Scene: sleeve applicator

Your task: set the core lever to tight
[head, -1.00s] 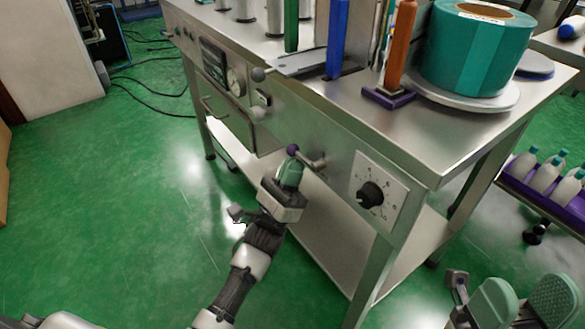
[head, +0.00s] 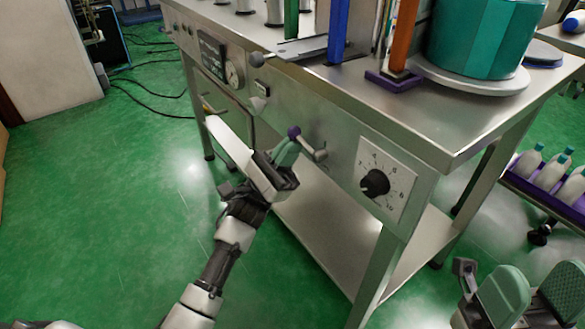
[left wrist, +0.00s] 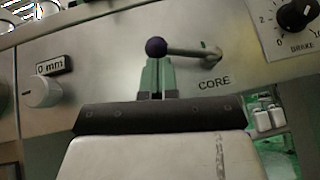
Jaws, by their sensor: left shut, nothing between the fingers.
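The core lever is a grey rod with a purple ball knob (head: 293,132) on the bench's front panel. In the left wrist view the knob (left wrist: 156,47) is at the rod's left end, and the rod (left wrist: 190,52) runs right to its pivot, nearly level, above the word CORE. No tight mark is readable. My left gripper (head: 287,147) is shut with nothing in it. Its green fingertips (left wrist: 157,66) are right under the knob; I cannot tell whether they touch it. My right gripper (head: 533,287) is open and empty at the lower right, away from the bench.
The brake dial (head: 375,183) is right of the lever. A white knob (left wrist: 42,92) beside a "0 mm" display is left of it. The steel bench (head: 440,135) carries a teal roll (head: 485,45). A bottle trolley (head: 545,190) stands at the right. The green floor at left is mostly clear.

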